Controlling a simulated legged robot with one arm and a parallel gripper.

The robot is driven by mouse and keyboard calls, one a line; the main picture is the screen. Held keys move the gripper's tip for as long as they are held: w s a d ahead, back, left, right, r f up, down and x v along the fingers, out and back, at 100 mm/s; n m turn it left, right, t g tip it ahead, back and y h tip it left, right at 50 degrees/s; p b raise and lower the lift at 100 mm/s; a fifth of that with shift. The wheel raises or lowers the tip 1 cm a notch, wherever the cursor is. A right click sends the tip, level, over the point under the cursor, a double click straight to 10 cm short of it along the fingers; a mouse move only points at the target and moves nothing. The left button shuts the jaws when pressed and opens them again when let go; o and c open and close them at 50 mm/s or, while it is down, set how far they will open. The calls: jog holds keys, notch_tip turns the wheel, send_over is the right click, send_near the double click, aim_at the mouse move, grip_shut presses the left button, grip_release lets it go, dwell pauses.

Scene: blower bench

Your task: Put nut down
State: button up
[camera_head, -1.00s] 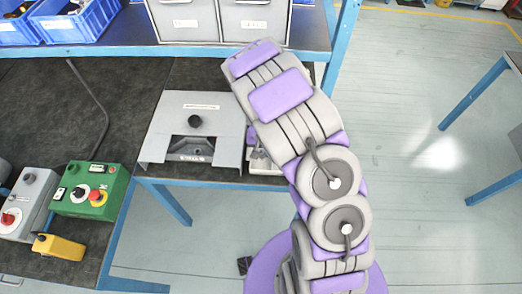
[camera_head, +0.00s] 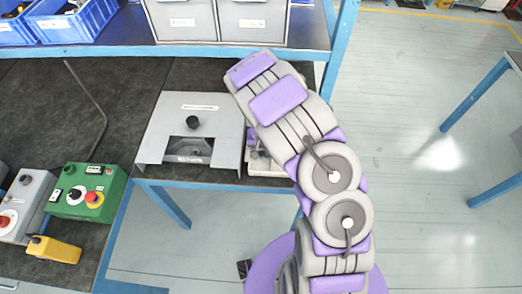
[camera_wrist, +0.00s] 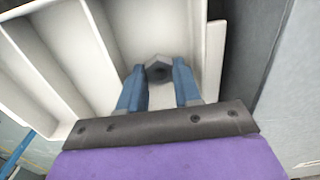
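The nut (camera_wrist: 158,69) is a grey hexagonal piece with a dark hole, seen in the wrist view. My gripper (camera_wrist: 159,73) has two blue fingers, and their tips sit on either side of the nut, seeming to touch it. The nut and fingertips are over or inside a compartment of a white tray (camera_wrist: 213,60). I cannot tell whether the nut touches the compartment floor.
A grey metal fixture with a black knob (camera_head: 193,122) stands left of the tray on the bench. A green control box (camera_head: 88,190) and a yellow device (camera_head: 54,249) are further left. Grey bins (camera_head: 253,22) and blue bins (camera_head: 75,22) are on the shelf behind.

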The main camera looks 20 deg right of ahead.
aim_at(261, 153)
jog(key=shift+o, duration=0.5)
jog(key=s+d+r+p, duration=0.1)
jog(key=s+r+p, duration=0.3)
jog(key=r, duration=1.7)
jog(key=s+r+n, duration=0.1)
jog(key=s+r, duration=0.3)
jog(key=s, duration=0.6)
jog(key=s+r+n+g, duration=0.1)
jog(key=s+r, duration=0.4)
jog(key=s, duration=0.5)
jog(key=s+a+r+n+b, duration=0.1)
jog(key=s+r, duration=0.4)
jog(key=s, duration=0.5)
jog(key=shift+s+n+g, duration=0.3)
jog(key=shift+g, duration=0.1)
jog(key=shift+o, duration=0.4)
jog(key=shift+a, duration=0.1)
